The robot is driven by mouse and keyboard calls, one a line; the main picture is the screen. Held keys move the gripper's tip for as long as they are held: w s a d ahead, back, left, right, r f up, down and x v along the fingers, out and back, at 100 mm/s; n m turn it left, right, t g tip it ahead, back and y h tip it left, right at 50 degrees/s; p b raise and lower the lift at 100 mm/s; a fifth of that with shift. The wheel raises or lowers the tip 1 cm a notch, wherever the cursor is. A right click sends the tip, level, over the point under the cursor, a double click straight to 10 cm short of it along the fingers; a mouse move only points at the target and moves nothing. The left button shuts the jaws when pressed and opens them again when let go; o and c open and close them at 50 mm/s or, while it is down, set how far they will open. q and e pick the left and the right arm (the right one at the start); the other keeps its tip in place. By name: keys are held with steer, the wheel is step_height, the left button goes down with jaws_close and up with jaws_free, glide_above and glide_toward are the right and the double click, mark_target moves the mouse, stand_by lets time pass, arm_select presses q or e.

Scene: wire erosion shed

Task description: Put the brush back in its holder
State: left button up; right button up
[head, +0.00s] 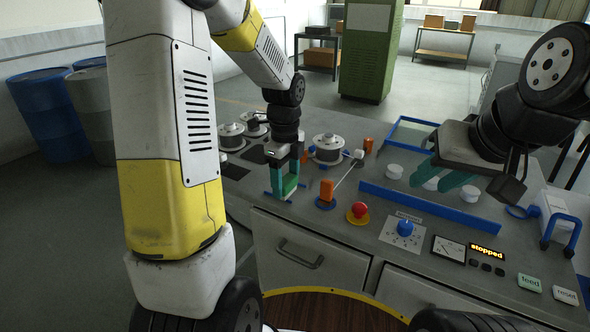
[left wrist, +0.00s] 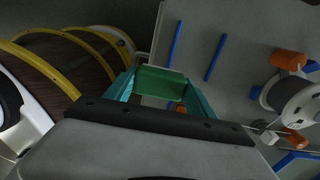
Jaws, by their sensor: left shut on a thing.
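My left gripper (head: 287,180) points down over the left front of the grey bench. Its teal fingers are shut on a flat green piece, which I take to be the brush (head: 290,186). The brush (left wrist: 162,83) also shows between the fingers in the left wrist view; I cannot make out bristles. Short blue strips lie on the bench beside the gripper, seen in the left wrist view as two parallel strips; I cannot tell whether they are the holder (left wrist: 175,45). My right gripper (head: 443,172) hangs over the right of the bench, its teal fingers apart and seemingly empty.
A long blue rail (head: 430,206) crosses the bench. Wire spools (head: 328,149) stand behind. White round knobs (head: 394,172) are near the right gripper.

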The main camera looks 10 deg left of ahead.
arm_select(q)
steer(key=w, duration=0.2)
steer(key=w+a, duration=0.1)
steer(key=w, duration=0.3)
steer(key=shift+w+a+f, duration=0.35)
steer(key=shift+w+a, duration=0.05)
steer(key=shift+f, duration=1.7)
steer(key=shift+f, duration=0.2)
steer(key=o, duration=1.3)
step_height(320, 180, up, 12)
step_height(320, 180, up, 9)
steer(key=n+t+h, duration=0.1)
steer(key=n+t, duration=0.2)
steer(key=n, duration=0.7)
glide_above(285, 178)
steer(key=s, duration=0.6)
steer(key=s+n+t, duration=0.1)
steer(key=s+n, duration=0.2)
steer(key=s, duration=0.1)
steer(key=s+n+t, duration=0.1)
steer(key=s+n, duration=0.3)
steer(key=s+n+t+h, duration=0.1)
steer(key=s+n, duration=0.3)
steer(key=shift+d+r, duration=0.1)
steer(key=shift+d, duration=0.3)
